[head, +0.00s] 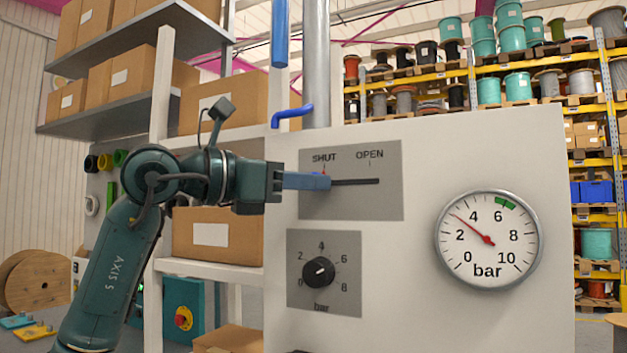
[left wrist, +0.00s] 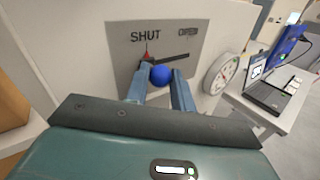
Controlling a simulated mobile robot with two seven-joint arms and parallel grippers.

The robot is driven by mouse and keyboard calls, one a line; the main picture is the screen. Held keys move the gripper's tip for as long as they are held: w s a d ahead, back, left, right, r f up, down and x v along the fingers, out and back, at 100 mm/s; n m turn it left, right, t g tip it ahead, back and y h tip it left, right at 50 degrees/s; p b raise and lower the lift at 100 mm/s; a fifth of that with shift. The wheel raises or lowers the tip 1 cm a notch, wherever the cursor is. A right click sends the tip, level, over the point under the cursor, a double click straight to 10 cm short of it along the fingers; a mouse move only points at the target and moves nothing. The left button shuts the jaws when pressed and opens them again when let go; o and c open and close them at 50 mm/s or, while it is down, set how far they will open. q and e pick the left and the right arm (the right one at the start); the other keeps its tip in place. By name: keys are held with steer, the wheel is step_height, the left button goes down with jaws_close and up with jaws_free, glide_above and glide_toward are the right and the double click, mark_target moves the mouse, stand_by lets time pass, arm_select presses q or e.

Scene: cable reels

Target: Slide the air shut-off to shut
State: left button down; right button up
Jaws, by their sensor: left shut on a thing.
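The air shut-off is a slider on a grey plate (head: 385,204), with a dark slot (head: 357,181) running between the marks SHUT and OPEN. Its blue ball knob (left wrist: 162,75) shows in the left wrist view between my fingers, near the SHUT end. A small red pointer (left wrist: 147,54) stands just under the word SHUT. My left gripper (head: 322,182) reaches in from the left and is shut on the knob, its fingers hiding the knob in the head view. The slot is bare towards OPEN. My right gripper is not in view.
A round gauge (head: 488,240) on the pale panel (head: 420,300) reads about 3 bar. A black dial knob (head: 319,272) sits below the slider plate. Shelves with cardboard boxes (head: 222,234) stand behind my left arm. A laptop (left wrist: 268,90) lies on a table at right.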

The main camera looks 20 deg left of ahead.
arm_select(q)
steer(key=c, duration=1.6)
jaws_free()
steer(key=shift+a, duration=0.15)
steer(key=o, duration=0.3)
steer(key=shift+a, duration=0.15)
steer(key=shift+o, duration=0.6)
steer(key=b+v, duration=0.3)
steer(key=v, duration=1)
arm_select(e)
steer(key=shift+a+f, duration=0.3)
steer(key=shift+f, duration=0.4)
arm_select(q)
steer(key=shift+s, duration=0.1)
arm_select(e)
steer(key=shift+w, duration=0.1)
